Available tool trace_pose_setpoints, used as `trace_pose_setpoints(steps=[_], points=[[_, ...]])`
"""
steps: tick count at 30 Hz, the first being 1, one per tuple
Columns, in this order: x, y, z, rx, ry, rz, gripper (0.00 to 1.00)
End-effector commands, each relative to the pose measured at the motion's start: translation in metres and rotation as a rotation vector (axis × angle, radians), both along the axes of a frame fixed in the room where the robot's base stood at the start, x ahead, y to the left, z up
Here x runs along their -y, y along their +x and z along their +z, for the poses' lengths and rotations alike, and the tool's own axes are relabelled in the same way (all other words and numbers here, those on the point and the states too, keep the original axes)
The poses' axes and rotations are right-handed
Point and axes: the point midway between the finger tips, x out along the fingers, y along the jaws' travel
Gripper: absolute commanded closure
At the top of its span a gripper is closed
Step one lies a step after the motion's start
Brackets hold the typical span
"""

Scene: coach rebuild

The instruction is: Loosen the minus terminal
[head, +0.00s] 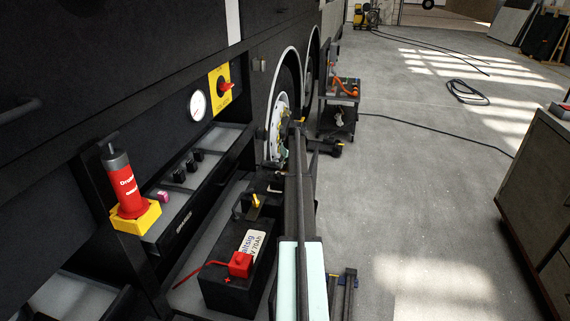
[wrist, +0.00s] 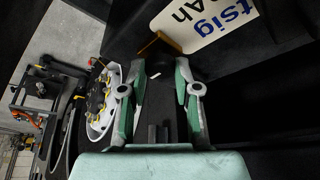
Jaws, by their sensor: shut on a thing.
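The black battery (head: 222,290) sits on a shelf in the open bay of the coach, with a white label on it. At its near end is a red terminal cover (head: 240,265) with a red cable. The minus terminal (head: 255,203) is at the far end, a dark clamp with a brass-coloured part. The brass-coloured part also shows in the wrist view (wrist: 156,43), just beyond my fingertips. My gripper (wrist: 160,68) has its green-padded fingers on either side of the dark terminal and is shut on it. The exact contact is in shadow.
A red tool (head: 122,180) stands in a yellow holder at the left. A red switch (head: 225,87) on a yellow plate and a round gauge (head: 197,105) are above the bay. A cart (head: 338,105) stands beyond. The floor on the right is mostly clear.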

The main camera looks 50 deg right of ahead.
Motion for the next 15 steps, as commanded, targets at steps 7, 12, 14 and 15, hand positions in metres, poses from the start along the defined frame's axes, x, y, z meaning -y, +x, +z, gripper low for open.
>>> trace_pose_setpoints(steps=[7, 12, 14, 15], points=[[-0.0003, -0.0006, -0.0012, -0.002, 0.001, 0.004, 1.0], [-0.0004, -0.0006, -0.0013, -0.002, 0.001, 0.004, 0.54], [-0.0004, -0.0005, -0.0011, -0.002, 0.001, 0.004, 0.43], [-0.0003, -0.0005, -0.001, -0.002, 0.0, 0.003, 0.43]])
